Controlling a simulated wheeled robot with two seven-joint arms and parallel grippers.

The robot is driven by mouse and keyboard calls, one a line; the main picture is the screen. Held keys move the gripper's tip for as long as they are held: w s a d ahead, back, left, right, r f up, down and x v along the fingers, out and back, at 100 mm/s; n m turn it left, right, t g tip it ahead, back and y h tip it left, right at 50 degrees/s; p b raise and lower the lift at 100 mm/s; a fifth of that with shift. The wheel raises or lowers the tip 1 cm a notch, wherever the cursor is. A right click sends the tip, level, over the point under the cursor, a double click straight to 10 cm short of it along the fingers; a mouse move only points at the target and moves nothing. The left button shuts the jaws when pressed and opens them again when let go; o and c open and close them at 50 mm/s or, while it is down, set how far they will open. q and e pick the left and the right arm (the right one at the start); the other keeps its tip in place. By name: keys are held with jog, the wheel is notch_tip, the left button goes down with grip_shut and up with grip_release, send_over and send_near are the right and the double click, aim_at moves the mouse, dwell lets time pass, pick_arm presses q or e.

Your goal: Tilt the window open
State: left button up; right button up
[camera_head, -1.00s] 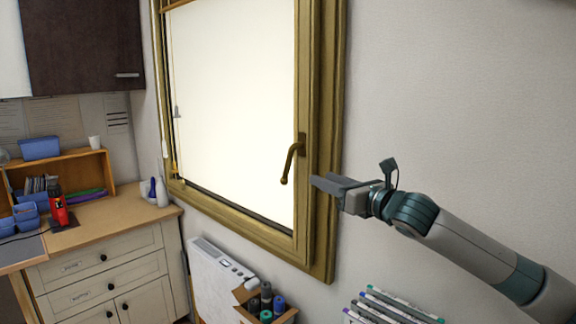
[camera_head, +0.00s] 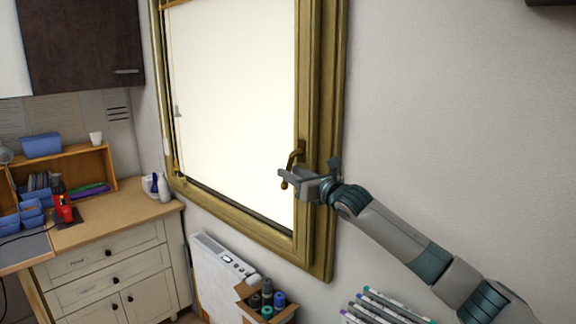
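The window has an olive-gold frame (camera_head: 326,110) around a bright white pane (camera_head: 235,100). One finger crosses in front of the handle, and the handle's tip shows just below that finger. The fingers look apart; whether they touch the handle I cannot tell. The sash looks closed in its frame. My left gripper is not in view.
More pens (camera_head: 385,308) lie at the bottom. A wooden counter (camera_head: 125,203) with drawers is at the left. The wall right of the window is bare.

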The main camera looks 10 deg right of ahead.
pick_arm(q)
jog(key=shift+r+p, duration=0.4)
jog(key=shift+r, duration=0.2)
pick_arm(e)
jog(key=shift+x, duration=1.15)
jog(key=shift+c, duration=0.5)
